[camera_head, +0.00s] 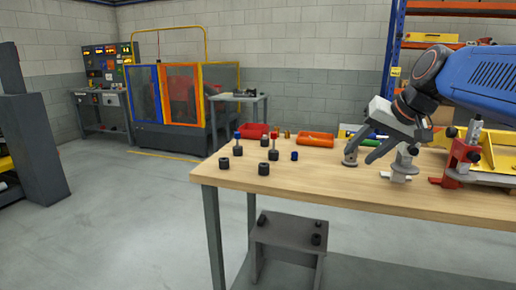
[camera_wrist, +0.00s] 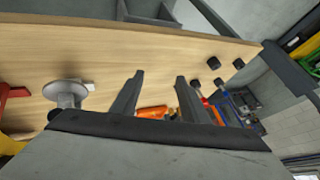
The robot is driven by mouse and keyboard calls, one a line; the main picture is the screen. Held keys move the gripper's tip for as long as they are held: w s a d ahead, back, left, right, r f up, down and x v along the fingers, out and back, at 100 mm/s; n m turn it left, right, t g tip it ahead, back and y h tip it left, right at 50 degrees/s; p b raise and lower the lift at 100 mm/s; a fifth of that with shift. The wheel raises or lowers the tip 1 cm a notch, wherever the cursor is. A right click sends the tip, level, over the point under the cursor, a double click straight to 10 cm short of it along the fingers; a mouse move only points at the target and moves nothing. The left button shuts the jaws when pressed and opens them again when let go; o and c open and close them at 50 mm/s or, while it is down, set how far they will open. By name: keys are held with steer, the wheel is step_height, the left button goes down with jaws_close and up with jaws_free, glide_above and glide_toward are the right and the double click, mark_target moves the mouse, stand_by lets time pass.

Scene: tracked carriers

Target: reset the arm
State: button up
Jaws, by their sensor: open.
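My gripper (camera_head: 372,152) hangs above the right half of the wooden workbench (camera_head: 330,188), at the end of my blue arm. Its two fingers are apart in the wrist view (camera_wrist: 160,92), and nothing shows between their tips. A grey round-topped stand (camera_head: 403,165) is just right of the gripper, and a similar grey piece (camera_wrist: 66,92) is at left in the wrist view.
A red clamp stand (camera_head: 458,163) and a yellow tray (camera_head: 492,172) stand at the bench's right. Several black pieces (camera_head: 224,163), some with coloured tops, stand at left. An orange cylinder (camera_head: 315,139) and a red bin (camera_head: 256,131) are behind. The bench's middle front is clear.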

steer(key=s+d+f+n+g+h, duration=0.1)
steer(key=s+d+f+n+h, duration=0.1)
steer(key=s+f, duration=2.1)
steer(key=shift+s+f+n+g+h, duration=0.3)
steer(key=shift+f+g+h, duration=0.1)
steer(key=shift+f+h, duration=0.3)
